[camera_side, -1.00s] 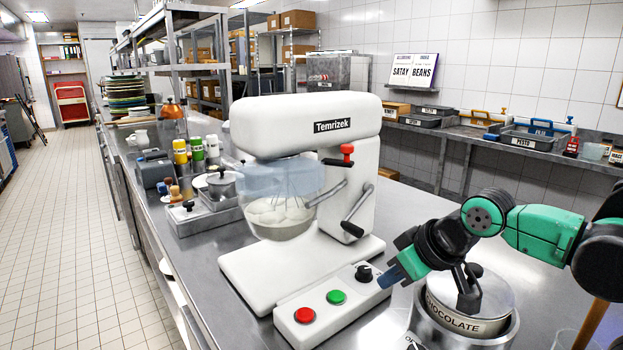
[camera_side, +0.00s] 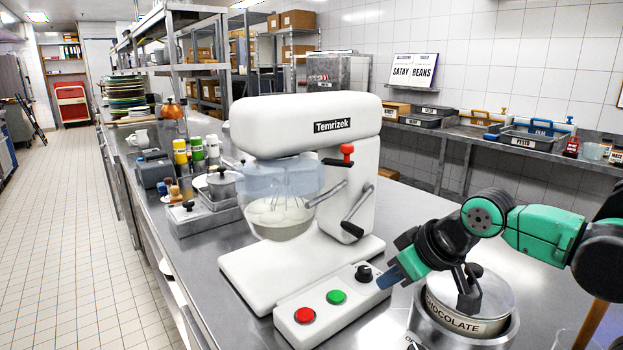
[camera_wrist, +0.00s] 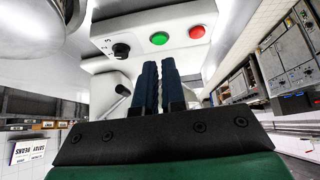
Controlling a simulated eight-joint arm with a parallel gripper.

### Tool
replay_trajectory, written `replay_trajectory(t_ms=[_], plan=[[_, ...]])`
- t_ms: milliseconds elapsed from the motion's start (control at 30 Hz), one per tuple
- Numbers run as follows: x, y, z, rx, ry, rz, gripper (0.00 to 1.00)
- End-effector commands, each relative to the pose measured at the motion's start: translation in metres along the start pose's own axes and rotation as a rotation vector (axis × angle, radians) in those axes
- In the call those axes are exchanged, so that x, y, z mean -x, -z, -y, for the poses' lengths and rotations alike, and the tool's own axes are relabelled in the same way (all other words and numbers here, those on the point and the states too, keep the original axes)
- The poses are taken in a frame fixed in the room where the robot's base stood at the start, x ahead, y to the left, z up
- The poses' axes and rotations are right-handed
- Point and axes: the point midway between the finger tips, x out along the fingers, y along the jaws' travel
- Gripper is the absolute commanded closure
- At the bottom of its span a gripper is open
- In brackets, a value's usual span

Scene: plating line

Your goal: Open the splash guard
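The white Temrizek mixer (camera_side: 365,190) stands on the steel counter. Its splash guard (camera_side: 280,178) is a translucent bluish band around the top of the clear bowl (camera_side: 282,218), with whisk wires inside it. Pale round contents lie in the bowl. My gripper (camera_side: 388,277) is at the right end of the mixer's control panel (camera_side: 325,308), near the black knob (camera_side: 364,273) and apart from the guard. In the wrist view its two dark fingers (camera_wrist: 160,82) lie close together with nothing visible between them. The guard cannot be made out in the wrist view.
A lidded pot labelled chocolate (camera_side: 468,324) sits just below my arm. A red-knobbed lever (camera_side: 347,152) and a bowl lever (camera_side: 357,212) stick out of the mixer. The panel has a green button (camera_side: 336,297) and a red button (camera_side: 304,315). Steel pans (camera_side: 205,212) stand left of the bowl.

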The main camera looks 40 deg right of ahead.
Motion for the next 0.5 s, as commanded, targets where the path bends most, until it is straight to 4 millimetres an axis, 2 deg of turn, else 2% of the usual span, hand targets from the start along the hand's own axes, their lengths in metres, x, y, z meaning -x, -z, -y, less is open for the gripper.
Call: replay_trajectory(t_ms=[33, 167, 267, 400, 500], plan=[[0.000, 0.001, -0.001, 0.014, -0.006, -0.001, 0.77], [-0.002, 0.010, -0.012, 0.224, -0.095, -0.010, 0.40], [-0.003, 0.029, -0.030, 0.598, -0.259, -0.002, 0.40], [0.004, 0.074, -0.053, 1.283, -0.574, 0.091, 0.40], [0.012, 0.109, -0.057, 1.736, -0.805, 0.228, 0.40]])
